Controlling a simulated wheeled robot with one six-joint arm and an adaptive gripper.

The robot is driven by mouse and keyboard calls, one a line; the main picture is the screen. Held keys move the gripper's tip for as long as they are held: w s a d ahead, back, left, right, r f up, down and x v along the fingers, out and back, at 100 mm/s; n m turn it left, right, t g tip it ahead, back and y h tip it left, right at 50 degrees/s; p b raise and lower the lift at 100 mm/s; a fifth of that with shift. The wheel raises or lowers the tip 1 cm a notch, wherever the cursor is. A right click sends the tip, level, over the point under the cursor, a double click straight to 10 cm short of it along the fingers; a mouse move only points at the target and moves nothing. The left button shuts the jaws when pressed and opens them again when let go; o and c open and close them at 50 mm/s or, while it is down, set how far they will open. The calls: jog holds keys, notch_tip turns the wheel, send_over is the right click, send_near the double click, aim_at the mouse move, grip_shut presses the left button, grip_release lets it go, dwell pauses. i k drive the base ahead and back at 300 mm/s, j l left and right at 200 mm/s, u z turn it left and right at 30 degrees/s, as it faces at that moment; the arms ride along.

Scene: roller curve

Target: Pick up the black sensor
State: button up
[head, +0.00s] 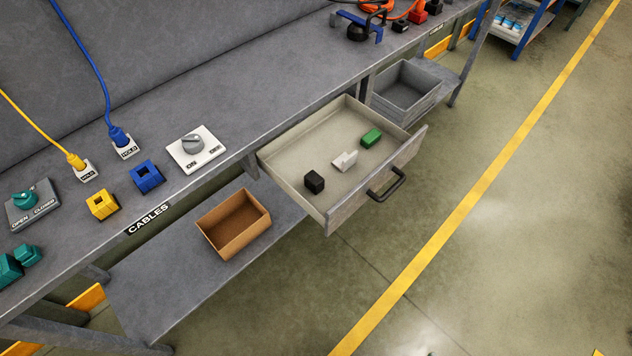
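A small black block, which looks like the black sensor (314,182), sits in the open drawer (333,217) at its near left corner. A white stepped piece (345,160) lies to its right in the same drawer. My gripper is not in the head view.
The bench top (250,85) holds a rotary switch plate (196,149), yellow and blue connectors, and cables. A brown open box (233,223) sits on the lower shelf, left of the drawer. A grey bin (405,92) stands beyond the drawer. The floor right of the drawer is clear.

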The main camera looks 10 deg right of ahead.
aim_at(313, 180)
jog(key=j+u, duration=0.15)
jog(key=j, duration=0.3)
jog(key=i+j+u, duration=0.2)
jog(key=j, duration=0.25)
jog(key=j+u, duration=0.15)
jog(key=j, duration=0.3)
